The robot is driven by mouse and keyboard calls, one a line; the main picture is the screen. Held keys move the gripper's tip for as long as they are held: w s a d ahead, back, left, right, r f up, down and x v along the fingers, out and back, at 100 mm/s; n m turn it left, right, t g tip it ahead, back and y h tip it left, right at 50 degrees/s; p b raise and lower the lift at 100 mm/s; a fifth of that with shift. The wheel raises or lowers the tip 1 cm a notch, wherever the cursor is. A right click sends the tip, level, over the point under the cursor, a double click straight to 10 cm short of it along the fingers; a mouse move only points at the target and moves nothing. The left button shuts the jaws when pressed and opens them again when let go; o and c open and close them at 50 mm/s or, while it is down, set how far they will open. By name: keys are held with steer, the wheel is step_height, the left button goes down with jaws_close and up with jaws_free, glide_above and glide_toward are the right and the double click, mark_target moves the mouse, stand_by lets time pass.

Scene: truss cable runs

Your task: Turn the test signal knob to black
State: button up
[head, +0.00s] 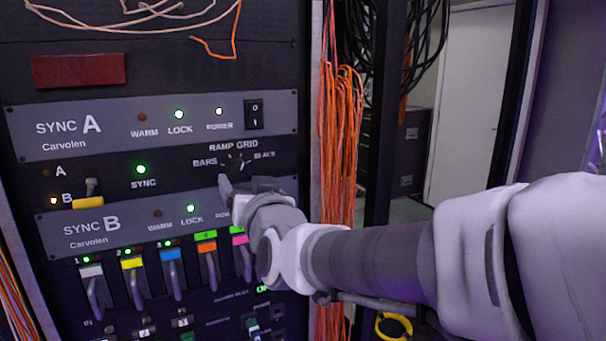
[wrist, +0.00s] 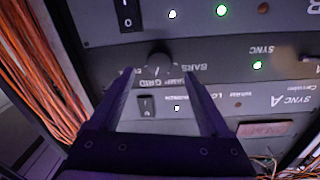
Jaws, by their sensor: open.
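The test signal knob (head: 236,161) is a small dark knob on the black panel between the SYNC A and SYNC B units. The labels BARS, RAMP, GRID and BLACK arc around it, with BLACK at its right. Which label it points to is too small to tell. My gripper (head: 233,187) is just below the knob in the head view. In the wrist view, which is upside down, the knob (wrist: 158,63) shows between the tips of my open gripper (wrist: 158,71). Whether the fingers reach around it or stop short, I cannot tell.
The SYNC A unit (head: 190,117) has a black power switch (head: 254,114) above the knob. Below are the SYNC B unit (head: 130,222) and several coloured cable plugs. Orange cables (head: 341,130) hang at the rack's right edge. A small toggle (head: 91,188) sits at the left.

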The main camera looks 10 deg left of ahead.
mark_target(239, 172)
steer(key=shift+x, duration=2.5)
jaws_close()
steer(key=shift+f+m+b, duration=0.1)
steer(key=shift+m+b, duration=0.2)
steer(key=shift+b, duration=0.2)
steer(key=shift+m+b, duration=0.6)
steer(key=shift+b, duration=0.2)
steer(key=m+b, duration=0.2)
steer(key=shift+b, duration=0.3)
steer(key=shift+m+b, duration=1.75)
steer(key=shift+m, duration=0.65)
steer(key=shift+r, duration=0.2)
